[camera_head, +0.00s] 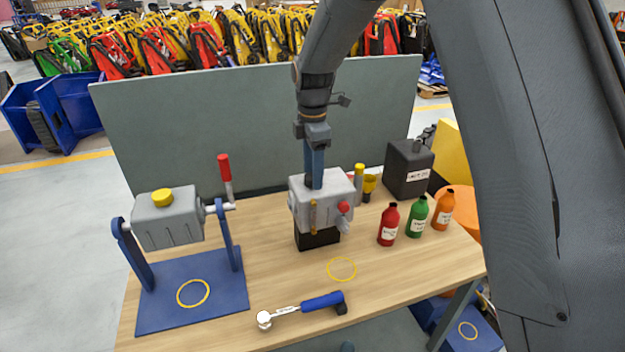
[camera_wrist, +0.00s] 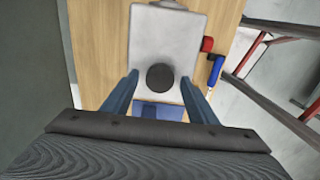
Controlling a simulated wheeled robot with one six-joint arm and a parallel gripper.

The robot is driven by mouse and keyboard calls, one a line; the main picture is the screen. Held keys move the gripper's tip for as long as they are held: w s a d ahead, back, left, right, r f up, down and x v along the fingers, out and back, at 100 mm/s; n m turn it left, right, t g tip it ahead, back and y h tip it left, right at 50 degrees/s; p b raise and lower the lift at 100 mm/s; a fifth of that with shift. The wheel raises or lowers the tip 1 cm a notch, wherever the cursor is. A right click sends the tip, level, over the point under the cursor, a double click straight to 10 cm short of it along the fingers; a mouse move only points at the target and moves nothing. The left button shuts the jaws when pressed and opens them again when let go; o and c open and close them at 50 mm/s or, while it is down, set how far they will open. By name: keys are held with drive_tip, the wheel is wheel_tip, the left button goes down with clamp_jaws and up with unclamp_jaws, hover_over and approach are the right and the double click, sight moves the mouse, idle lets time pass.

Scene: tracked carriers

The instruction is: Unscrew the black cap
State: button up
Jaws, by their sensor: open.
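The black cap (camera_wrist: 160,77) is a round dark disc on top of the grey gearbox housing (camera_wrist: 165,40) in the wrist view. My gripper (camera_wrist: 160,80) is open, with one blue finger on each side of the cap. I cannot tell whether the fingers touch it. In the head view my gripper (camera_head: 314,182) points straight down at the top of the grey housing (camera_head: 312,212), which stands on a black block on the bench. The fingers largely hide the cap there.
A red knob (camera_head: 344,207) sticks out of the housing. Red (camera_head: 389,224), green (camera_head: 417,217) and orange (camera_head: 443,210) bottles and a black canister (camera_head: 408,170) stand right. A blue-handled ratchet (camera_head: 322,302) lies in front. A grey drum (camera_head: 167,219) hangs on a blue stand left.

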drive_tip(key=m, duration=0.8)
drive_tip(key=shift+m, duration=0.3)
drive_tip(key=m, duration=0.7)
drive_tip(key=c, duration=0.8)
drive_tip(key=n, duration=0.4)
drive_tip(key=shift+c, duration=0.2)
drive_tip(key=n, duration=0.4)
drive_tip(key=shift+n, duration=0.8)
